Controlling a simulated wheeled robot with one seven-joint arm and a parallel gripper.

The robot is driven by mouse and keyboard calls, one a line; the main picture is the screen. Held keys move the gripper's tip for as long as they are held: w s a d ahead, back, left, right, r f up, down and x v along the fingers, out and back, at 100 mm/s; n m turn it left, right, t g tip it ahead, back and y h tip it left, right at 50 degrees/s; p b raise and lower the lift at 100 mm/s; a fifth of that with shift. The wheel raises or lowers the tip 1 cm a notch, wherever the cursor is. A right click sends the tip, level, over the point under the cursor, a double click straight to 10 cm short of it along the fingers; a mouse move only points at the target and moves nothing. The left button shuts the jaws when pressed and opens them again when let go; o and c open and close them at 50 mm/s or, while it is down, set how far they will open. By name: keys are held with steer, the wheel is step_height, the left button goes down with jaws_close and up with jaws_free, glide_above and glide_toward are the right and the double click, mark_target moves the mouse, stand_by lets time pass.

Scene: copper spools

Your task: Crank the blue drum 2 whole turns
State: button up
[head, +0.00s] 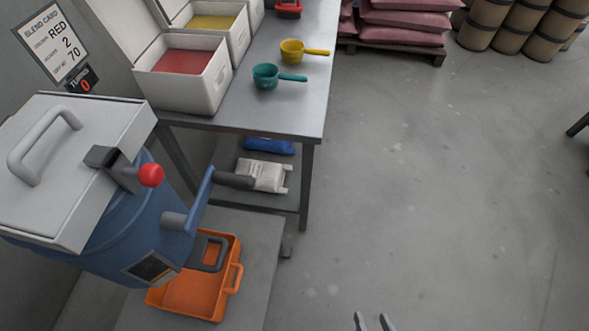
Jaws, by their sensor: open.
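The blue drum (95,262) stands at the left under a pale grey lid with a handle (75,170). Its crank (200,205) is a blue arm on a grey shaft at the drum's right side. The crank's dark grip (234,181) sticks out to the right at the arm's upper end. A lever with a red knob (151,175) sits at the drum's upper front.
An orange tray (233,275) sits below the drum. A metal table (293,105) behind holds white bins of powder, a teal scoop (267,77) and a yellow scoop (294,52). Bags lie beneath it. Stacked sacks (402,22) and barrels stand at the back.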

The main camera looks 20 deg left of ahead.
steer(key=w+a+r+n+g+y, duration=0.1)
steer(key=w+a+n+g+y, duration=0.3)
steer(key=w+a, duration=0.55)
steer(key=n+g+y+p, duration=0.2)
steer(key=n+g+y, duration=0.6)
steer(key=n+g, duration=0.3)
glide_toward(244, 181)
steer(key=a+f+n+t, duration=0.1)
steer(key=a, duration=0.2)
steer(key=x, duration=0.2)
steer(key=p+x, duration=0.1)
steer(key=x, duration=0.4)
steer(key=shift+s+a+p, duration=0.1)
steer(key=shift+s+p, duration=0.2)
steer(key=shift+s, duration=0.15)
steer(key=shift+c, duration=0.3)
jaws_close()
